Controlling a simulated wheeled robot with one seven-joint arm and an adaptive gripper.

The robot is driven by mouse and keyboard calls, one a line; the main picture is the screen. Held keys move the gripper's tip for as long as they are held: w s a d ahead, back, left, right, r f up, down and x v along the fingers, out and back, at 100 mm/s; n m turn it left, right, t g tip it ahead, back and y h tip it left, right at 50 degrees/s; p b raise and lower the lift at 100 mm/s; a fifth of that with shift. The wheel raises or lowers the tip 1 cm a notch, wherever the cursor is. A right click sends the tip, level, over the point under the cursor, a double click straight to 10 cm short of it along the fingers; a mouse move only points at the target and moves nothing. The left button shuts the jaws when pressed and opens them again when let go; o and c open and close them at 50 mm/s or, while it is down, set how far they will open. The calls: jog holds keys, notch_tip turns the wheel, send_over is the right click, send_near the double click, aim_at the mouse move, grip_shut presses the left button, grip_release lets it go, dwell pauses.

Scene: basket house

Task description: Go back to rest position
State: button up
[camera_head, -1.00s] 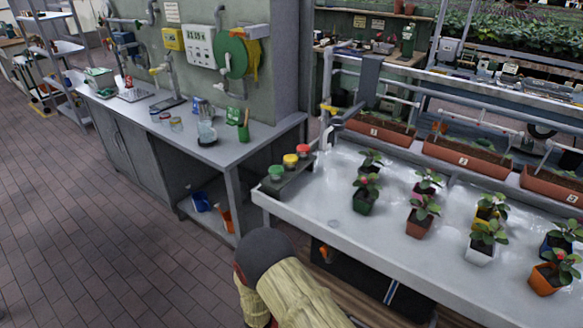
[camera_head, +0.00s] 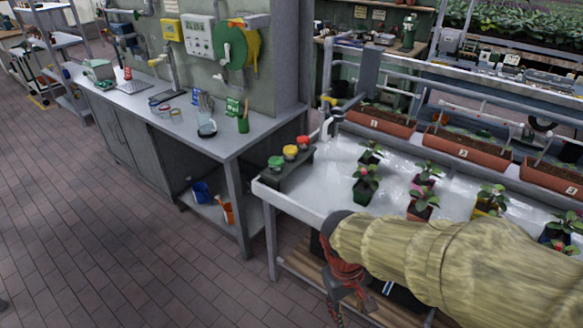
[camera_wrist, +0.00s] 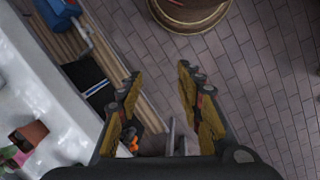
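My gripper (camera_head: 350,293) hangs in front of the white plant bench (camera_head: 290,205), at the near edge of the bench and pointing down. In the wrist view my gripper (camera_wrist: 157,78) has its two yellow and black fingers spread apart, with nothing between the tips. The brick floor (camera_wrist: 250,75) and the bench's lower wooden shelf (camera_wrist: 112,50) show below it. My arm, in a pale ribbed sleeve, covers the lower right of the head view and hides part of the bench and some pots.
Potted plants (camera_head: 366,188) and a stand with coloured knobs (camera_head: 290,152) are on the bench. A grey worktable (camera_head: 185,135) stands to the left. A round pot-like object (camera_wrist: 190,12) is on the floor in the wrist view. Open floor (camera_head: 90,230) lies at left.

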jog(key=s+d+r+m+t+y, duration=0.1)
jog(key=s+d+r+m+t, duration=0.1)
jog(key=r, duration=0.6)
jog(key=s+d+r+m+t, duration=0.2)
jog(key=d+r+t, duration=0.1)
jog(key=r, duration=0.5)
jog(key=shift+s+d+m+t+y, duration=0.3)
jog(key=shift+m+t+y, duration=0.1)
jog(key=shift+t, duration=0.3)
jog(key=shift+c, duration=0.8)
